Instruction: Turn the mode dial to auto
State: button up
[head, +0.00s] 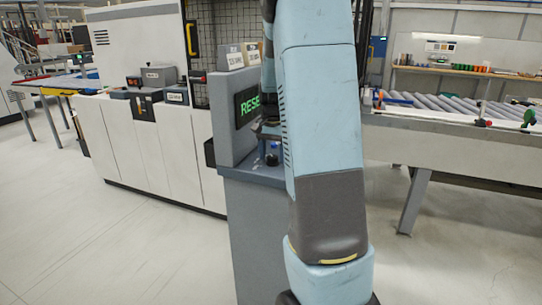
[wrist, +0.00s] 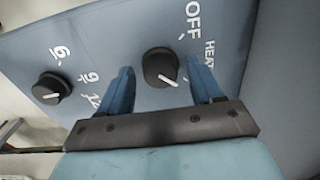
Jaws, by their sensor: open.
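A black dial (wrist: 160,68) with a white pointer line sits on a blue-grey panel in the wrist view. "OFF" and "HEAT" are printed beside it; no "AUTO" label is readable. Its pointer line runs toward the lower right of the picture, past the side of "HEAT". My gripper (wrist: 161,72) has its two blue fingers apart, one on each side of this dial, with visible gaps. Whether the fingers reach down to the dial's depth is unclear. In the head view my arm hides most of the panel.
A second black dial (wrist: 51,88), marked 6, 9 and 12, is left of the first. In the head view, a grey console (head: 234,115) has a screen (head: 247,106) with green letters "RESE". A roller conveyor (head: 450,112) stands right; pale floor (head: 120,245) is open at left.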

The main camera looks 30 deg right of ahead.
aim_at(273, 156)
notch_tip(273, 156, up, 14)
jog(key=shift+f, duration=0.2)
dwell(0.4)
jog(key=s+a+r+n+t, duration=0.1)
jog(key=s+a+r+n, duration=0.15)
jog(key=s+a, duration=0.35)
jog(key=s+a+r+n+t, duration=0.1)
jog(key=s+a+n+t, duration=0.15)
jog(key=s+a, duration=0.4)
jog(key=s+a+f+n+t, duration=0.1)
jog(key=s+a+n, duration=0.1)
jog(key=s, duration=0.4)
jog(key=s+a+f+n+t, duration=0.1)
jog(key=s+a+f+n, duration=0.1)
jog(key=s+a, duration=0.3)
jog(key=shift+s+f+n, duration=0.3)
jog(key=shift+s+n, duration=0.5)
jog(key=shift+s, duration=0.45)
